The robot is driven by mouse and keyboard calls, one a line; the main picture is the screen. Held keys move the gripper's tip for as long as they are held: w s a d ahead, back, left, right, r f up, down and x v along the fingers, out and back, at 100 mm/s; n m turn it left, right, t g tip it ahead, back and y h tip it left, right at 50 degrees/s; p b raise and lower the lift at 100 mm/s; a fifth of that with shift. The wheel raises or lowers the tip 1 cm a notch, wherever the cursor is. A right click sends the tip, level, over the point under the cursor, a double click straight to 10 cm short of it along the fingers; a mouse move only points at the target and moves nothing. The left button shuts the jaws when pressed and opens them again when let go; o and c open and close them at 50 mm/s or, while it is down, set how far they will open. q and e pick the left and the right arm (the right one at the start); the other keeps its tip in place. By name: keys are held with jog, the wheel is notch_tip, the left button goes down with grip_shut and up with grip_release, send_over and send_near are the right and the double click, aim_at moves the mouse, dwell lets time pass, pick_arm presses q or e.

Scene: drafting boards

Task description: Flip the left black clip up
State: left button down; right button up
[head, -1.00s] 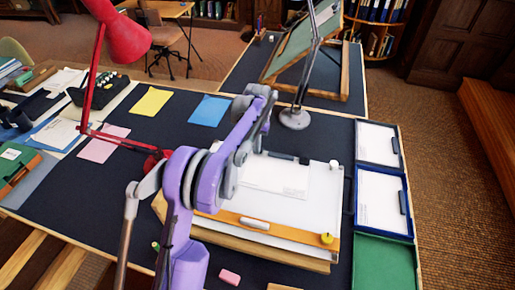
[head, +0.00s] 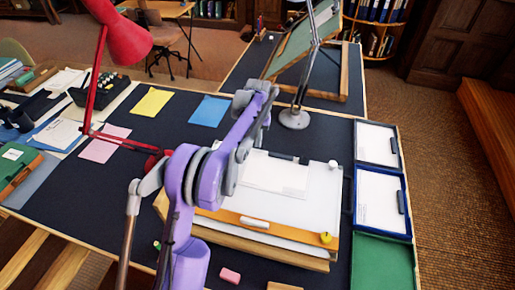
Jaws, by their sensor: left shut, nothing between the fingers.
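A white drafting board (head: 309,207) with a wooden bar along its near edge lies on the dark desk, with a white sheet (head: 290,181) on it. A black clip (head: 284,156) lies flat at the sheet's far edge. My purple and grey left arm crosses in front of the board's left side and may hide another clip there. My left gripper (head: 264,116), at the arm's far end, is shut and empty. It appears above and left of the visible clip. Its fingertips are small and partly hidden, and I cannot tell whether they touch anything. My right gripper is not in view.
A red lamp (head: 125,37) stands at left and a grey lamp base (head: 294,118) behind the board. A yellow note (head: 151,102) and a blue note (head: 209,110) lie at back left.

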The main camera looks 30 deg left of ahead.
pick_arm(q)
jog(key=shift+w+d, duration=0.1)
jog(key=shift+w, duration=0.45)
jog(key=shift+r+p, duration=0.5)
jog(key=shift+p, duration=0.05)
jog(key=shift+s+r, duration=0.25)
jog(key=shift+r, duration=0.5)
jog(key=shift+s+r+p, duration=0.35)
jog(key=shift+r+p, duration=0.1)
jog(key=shift+r, duration=0.1)
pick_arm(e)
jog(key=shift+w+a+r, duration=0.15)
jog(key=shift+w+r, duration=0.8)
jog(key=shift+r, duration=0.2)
